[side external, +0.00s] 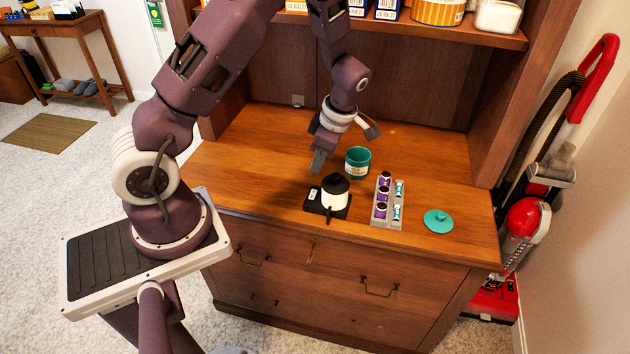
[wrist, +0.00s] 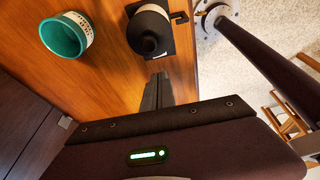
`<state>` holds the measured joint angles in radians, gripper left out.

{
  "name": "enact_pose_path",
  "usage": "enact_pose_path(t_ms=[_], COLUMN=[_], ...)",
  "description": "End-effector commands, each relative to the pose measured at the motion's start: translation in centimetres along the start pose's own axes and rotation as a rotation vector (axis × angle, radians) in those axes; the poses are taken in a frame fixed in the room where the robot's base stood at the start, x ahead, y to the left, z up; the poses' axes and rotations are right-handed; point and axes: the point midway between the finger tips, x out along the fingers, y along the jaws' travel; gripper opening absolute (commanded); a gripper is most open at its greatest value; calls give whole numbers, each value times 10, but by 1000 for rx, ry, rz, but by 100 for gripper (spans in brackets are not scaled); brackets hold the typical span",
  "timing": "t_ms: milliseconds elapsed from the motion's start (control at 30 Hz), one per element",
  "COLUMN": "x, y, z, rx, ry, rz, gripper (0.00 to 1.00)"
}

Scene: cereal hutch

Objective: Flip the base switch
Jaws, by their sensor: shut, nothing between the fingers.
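A black base (side external: 313,205) stands near the front of the wooden counter, with a small white marked patch, likely the switch (side external: 314,194), on its left part. A white pot-like grinder with a black domed top (side external: 335,186) sits on the base. The base also shows at the top of the wrist view (wrist: 181,42), beside the grinder's round top (wrist: 148,34). My gripper (side external: 317,166) is shut and empty, above and behind the base's left side. Its fingers (wrist: 157,80) point toward the base in the wrist view, apart from it. The switch's position is too small to tell.
A teal canister (side external: 357,162) stands open behind the grinder; it also shows in the wrist view (wrist: 67,40). A grey rack (side external: 387,216) with several small jars and a teal lid (side external: 438,220) lie to the right. The counter's left part (side external: 245,165) is clear.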

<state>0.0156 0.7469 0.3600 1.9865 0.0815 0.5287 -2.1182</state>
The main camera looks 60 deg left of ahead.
Motion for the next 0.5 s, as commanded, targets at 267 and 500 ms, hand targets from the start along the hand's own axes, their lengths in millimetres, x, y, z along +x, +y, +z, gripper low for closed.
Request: enact_pose_path(t_ms=[267,500], x=[55,72], y=[1,4], z=[6,11], rx=[2,1], ry=[0,-1], rz=[-3,-1], gripper=[0,0])
